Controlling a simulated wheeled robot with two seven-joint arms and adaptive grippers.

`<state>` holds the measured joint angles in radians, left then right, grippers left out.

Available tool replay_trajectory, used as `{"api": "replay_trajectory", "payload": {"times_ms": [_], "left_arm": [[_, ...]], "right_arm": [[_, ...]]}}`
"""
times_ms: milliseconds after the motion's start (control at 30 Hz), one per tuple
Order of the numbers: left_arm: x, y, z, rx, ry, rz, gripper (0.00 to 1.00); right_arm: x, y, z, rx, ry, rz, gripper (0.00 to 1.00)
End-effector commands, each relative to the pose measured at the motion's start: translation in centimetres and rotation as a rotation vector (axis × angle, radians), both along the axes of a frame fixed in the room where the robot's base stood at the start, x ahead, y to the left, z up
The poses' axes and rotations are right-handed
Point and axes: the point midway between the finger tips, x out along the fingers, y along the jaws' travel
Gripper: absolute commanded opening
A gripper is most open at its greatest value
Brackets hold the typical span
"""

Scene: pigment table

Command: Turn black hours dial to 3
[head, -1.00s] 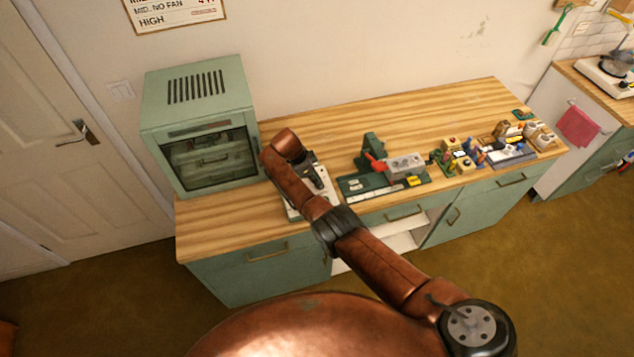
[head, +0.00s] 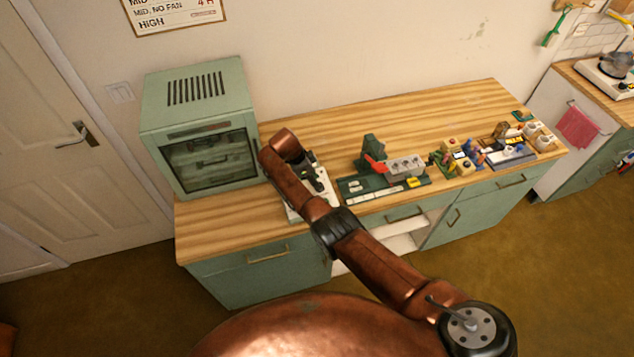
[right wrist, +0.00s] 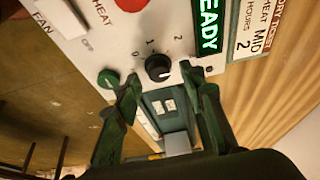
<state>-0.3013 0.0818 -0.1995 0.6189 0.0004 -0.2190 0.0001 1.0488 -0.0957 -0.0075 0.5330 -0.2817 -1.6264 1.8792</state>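The black hours dial (right wrist: 158,67) is on a pale control panel (right wrist: 120,48), with the marks 0, 1 and 2 around it. A pale mark shows at the dial's lower right edge; I cannot tell its exact reading. My right gripper (right wrist: 159,77) has its two green fingers apart, one on each side of the dial; contact is not clear. Any 3 mark is hidden, perhaps behind the right finger. In the head view, my right gripper (head: 316,180) is small and dark over the pale panel unit (head: 295,212). My left gripper is not in view.
The panel has a green button (right wrist: 108,79), a red part by HEAT, a FAN switch and a lit READY display (right wrist: 207,28). A ticket (right wrist: 255,40) reads MID, 2 hours. A green cabinet oven (head: 200,130) stands left; a green press (head: 372,155) stands right.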

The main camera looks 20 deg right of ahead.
Motion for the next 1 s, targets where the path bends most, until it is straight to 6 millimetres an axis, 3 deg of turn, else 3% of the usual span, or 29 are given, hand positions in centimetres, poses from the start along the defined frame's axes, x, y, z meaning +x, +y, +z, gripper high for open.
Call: {"api": "replay_trajectory", "payload": {"times_ms": [500, 700, 1000], "left_arm": [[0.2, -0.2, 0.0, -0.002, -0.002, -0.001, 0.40], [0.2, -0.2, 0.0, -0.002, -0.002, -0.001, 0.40], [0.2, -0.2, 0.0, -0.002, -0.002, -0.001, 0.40]], "right_arm": [[-0.1, 3.8, 8.9, 0.002, 0.000, 0.001, 0.38], [-0.2, 4.3, 10.1, 0.000, 0.002, -0.001, 0.38], [-0.2, 4.3, 10.2, 0.000, 0.002, -0.001, 0.38]]}}
